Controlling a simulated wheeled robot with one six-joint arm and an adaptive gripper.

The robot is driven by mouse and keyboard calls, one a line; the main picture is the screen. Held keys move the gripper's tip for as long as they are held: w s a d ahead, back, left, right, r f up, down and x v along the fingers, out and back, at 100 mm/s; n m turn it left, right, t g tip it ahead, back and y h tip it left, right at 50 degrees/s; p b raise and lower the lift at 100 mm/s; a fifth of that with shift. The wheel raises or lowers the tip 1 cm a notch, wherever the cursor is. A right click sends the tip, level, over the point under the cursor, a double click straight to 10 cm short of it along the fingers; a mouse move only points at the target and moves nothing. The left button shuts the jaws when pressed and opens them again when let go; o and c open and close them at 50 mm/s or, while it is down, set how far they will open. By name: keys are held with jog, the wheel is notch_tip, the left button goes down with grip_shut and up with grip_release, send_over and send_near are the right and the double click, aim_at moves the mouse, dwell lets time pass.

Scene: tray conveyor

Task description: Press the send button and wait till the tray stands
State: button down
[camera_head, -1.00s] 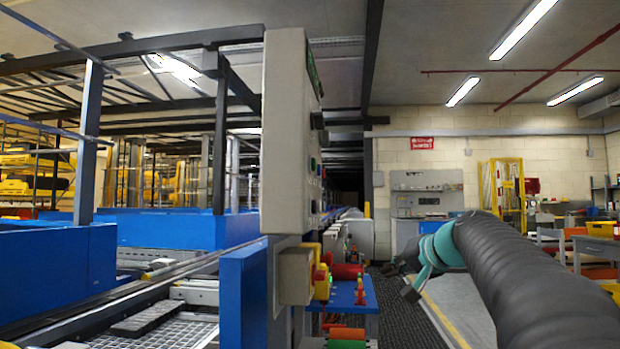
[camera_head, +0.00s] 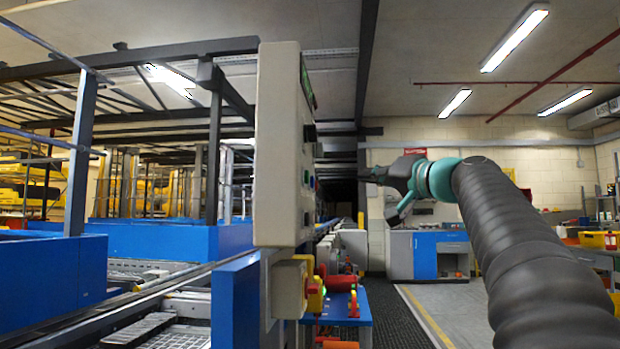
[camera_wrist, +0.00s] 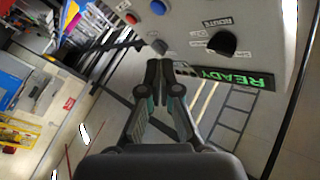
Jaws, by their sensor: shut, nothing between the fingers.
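The grey control panel (camera_head: 279,150) stands upright at the picture's middle, seen nearly edge-on. In the wrist view its face (camera_wrist: 190,30) carries a blue button (camera_wrist: 159,7), a red button (camera_wrist: 131,18), a small grey knob (camera_wrist: 159,46), a black selector knob (camera_wrist: 222,43) and a lit green READY display (camera_wrist: 232,78). I cannot tell which control is the send button. My gripper (camera_head: 368,174) is shut and empty, right of the panel, fingers pointing towards it. In the wrist view its tips (camera_wrist: 160,62) appear just below the grey knob; contact is unclear. No tray is clearly identifiable.
A yellow-and-red emergency stop box (camera_head: 313,292) sits low on the panel's post. Blue conveyor frames (camera_head: 160,238) and rollers lie left. A blue cabinet (camera_head: 428,255) stands by the back wall. Floor is free right of the yellow line (camera_head: 425,315).

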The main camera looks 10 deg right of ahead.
aim_at(307, 177)
jog(key=shift+a, duration=0.15)
jog(key=w+a, duration=0.2)
jog(key=a, duration=0.6)
jog(key=shift+w, duration=0.35)
jog(key=shift+a, duration=0.15)
dwell(1.3)
jog(key=shift+w+a, duration=0.15)
jog(key=shift+a, duration=0.15)
jog(key=shift+w+a, duration=0.15)
jog(key=shift+a, duration=0.35)
dwell(0.9)
jog(key=shift+d, duration=0.15)
jog(key=shift+s+d, duration=0.3)
jog(key=shift+d, duration=0.45)
